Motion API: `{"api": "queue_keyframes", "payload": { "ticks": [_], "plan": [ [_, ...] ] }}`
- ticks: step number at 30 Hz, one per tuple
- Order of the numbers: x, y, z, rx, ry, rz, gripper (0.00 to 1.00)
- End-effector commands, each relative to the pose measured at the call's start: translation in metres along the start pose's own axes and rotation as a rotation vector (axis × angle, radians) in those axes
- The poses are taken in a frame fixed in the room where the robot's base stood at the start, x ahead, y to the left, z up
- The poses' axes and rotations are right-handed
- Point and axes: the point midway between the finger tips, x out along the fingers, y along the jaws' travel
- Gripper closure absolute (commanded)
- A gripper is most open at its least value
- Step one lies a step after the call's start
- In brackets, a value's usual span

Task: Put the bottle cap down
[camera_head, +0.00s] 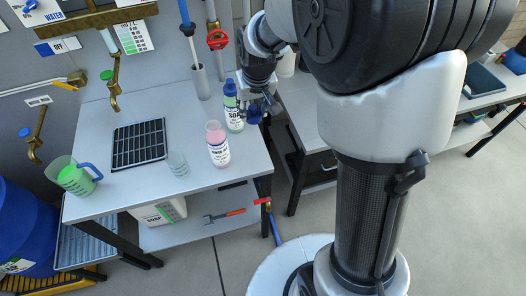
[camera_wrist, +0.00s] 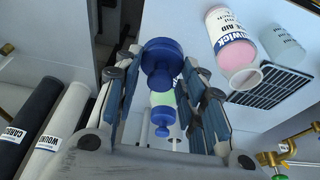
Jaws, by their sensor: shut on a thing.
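My gripper (camera_head: 262,106) is shut on a dark blue bottle cap (camera_head: 253,115), beside the right edge of the workbench. In the wrist view the cap (camera_wrist: 160,62) sits between the fingertips (camera_wrist: 166,66), with the blue pads on either side. A white-labelled soap bottle (camera_head: 234,117) with a blue top stands just left of the gripper.
The workbench (camera_head: 195,112) also bears a black grid rack (camera_head: 139,144), a clear beaker (camera_head: 178,164) and a jug of green liquid (camera_head: 74,177). A grey tube with a blue-handled rod (camera_head: 201,82) stands behind.

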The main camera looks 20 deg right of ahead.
Motion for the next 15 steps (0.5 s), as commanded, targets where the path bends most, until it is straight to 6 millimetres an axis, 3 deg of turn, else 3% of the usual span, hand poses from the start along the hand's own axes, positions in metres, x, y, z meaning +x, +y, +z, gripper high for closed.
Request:
{"api": "queue_keyframes", "payload": {
  "ticks": [5, 15],
  "plan": [
    [0.019, 0.000, 0.001, -0.001, -0.008, 0.000, 0.70],
    [0.108, 0.000, 0.029, 0.000, -0.008, 0.000, 0.70]
  ]
}}
